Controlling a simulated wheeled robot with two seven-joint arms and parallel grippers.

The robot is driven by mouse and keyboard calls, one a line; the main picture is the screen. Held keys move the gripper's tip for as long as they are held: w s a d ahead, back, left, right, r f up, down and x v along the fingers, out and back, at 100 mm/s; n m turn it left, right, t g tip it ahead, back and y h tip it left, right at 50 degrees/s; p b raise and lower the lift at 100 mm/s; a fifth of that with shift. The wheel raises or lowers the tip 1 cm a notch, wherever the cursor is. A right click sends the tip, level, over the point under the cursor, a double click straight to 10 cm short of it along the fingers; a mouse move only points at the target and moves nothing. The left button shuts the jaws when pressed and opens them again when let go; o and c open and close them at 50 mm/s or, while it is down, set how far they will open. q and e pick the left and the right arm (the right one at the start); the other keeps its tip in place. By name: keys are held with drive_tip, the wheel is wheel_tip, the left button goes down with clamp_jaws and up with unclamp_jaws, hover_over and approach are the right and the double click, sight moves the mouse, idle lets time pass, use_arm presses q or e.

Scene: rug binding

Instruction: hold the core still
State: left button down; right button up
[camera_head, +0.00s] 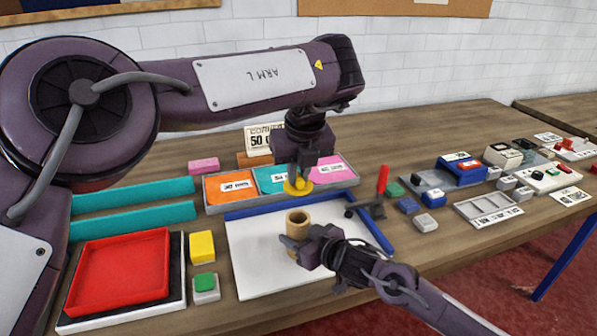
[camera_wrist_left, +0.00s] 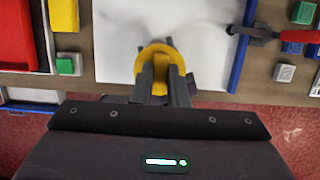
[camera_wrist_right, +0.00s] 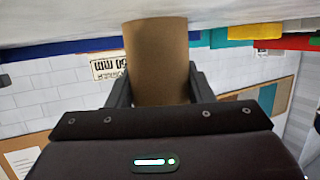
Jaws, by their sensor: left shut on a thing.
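The core, a tan hollow cylinder (camera_head: 297,222), stands upright on a white board (camera_head: 258,262). It also shows between the fingers in the right wrist view (camera_wrist_right: 157,60). My right gripper (camera_head: 303,246) is low at the core, one finger on either side, close against its wall; whether they press on it I cannot tell. My left gripper (camera_head: 299,178) is shut on a yellow round piece (camera_head: 297,188), held above and behind the core. The yellow piece also shows in the left wrist view (camera_wrist_left: 157,50), where the core is hidden.
A blue edge strip (camera_head: 372,222) borders the board. A tray with orange, teal and pink sections (camera_head: 211,198) stands behind. A red tray (camera_head: 120,272), yellow block (camera_head: 202,246) and green block (camera_head: 205,283) lie left. A red-handled tool (camera_head: 382,180) and several small blocks lie right.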

drive_tip(key=o, duration=0.5)
drive_tip(key=shift+s+d, duration=0.1)
